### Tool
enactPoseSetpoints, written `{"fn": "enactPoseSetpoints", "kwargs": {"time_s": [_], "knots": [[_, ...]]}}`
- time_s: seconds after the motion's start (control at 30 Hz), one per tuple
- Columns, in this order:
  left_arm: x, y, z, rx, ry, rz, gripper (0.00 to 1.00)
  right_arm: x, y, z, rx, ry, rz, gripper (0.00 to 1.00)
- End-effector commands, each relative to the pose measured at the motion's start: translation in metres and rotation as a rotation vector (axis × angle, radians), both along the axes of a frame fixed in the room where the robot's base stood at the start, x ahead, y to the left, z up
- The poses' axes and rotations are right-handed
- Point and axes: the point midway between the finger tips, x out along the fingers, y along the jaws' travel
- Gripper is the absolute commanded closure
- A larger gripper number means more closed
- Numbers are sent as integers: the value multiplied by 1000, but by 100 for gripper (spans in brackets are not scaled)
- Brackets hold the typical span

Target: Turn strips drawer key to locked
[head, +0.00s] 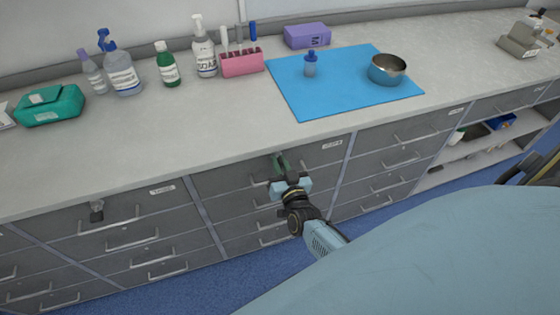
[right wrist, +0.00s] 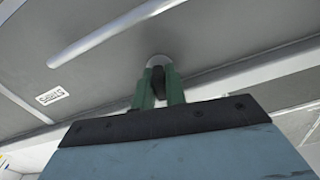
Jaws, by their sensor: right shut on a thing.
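In the head view my right gripper (head: 281,163) reaches the grey top drawer (head: 232,181) of the middle cabinet. In the right wrist view its green fingers (right wrist: 160,88) are shut on a dark key (right wrist: 157,82). The key sits at a round silver lock plate (right wrist: 159,61) on the drawer front. The fingers cover the sides of the key, so its exact turn is hard to tell. A small white label (right wrist: 52,96) is on the same front; its text is too small to read surely. The drawer looks closed. My left gripper is not in view.
A long bar handle (right wrist: 115,33) runs close to the lock. Another dark lock or key (head: 97,212) is on the left cabinet. On the counter are a blue mat (head: 300,95), a metal bowl (head: 387,70), a pink rack (head: 242,65) and several bottles. Open shelves stand at right.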

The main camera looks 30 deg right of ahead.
Motion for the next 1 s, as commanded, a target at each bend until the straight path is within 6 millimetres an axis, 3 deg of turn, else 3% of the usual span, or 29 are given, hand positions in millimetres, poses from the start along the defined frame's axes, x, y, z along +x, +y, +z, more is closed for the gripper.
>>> {"fn": "enactPoseSetpoints", "kwargs": {"time_s": [0.4, 0.93, 0.97, 1.0], "knots": [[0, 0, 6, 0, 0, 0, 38, 0, 0, 0, -165, 41, 0, 100], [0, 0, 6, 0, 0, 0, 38, 0, 0, 0, -186, 44, 1, 100], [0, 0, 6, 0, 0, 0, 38, 0, 0, 0, -186, 44, 1, 83], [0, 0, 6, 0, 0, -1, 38, 0, 0, 0, -185, 44, 1, 78]]}}
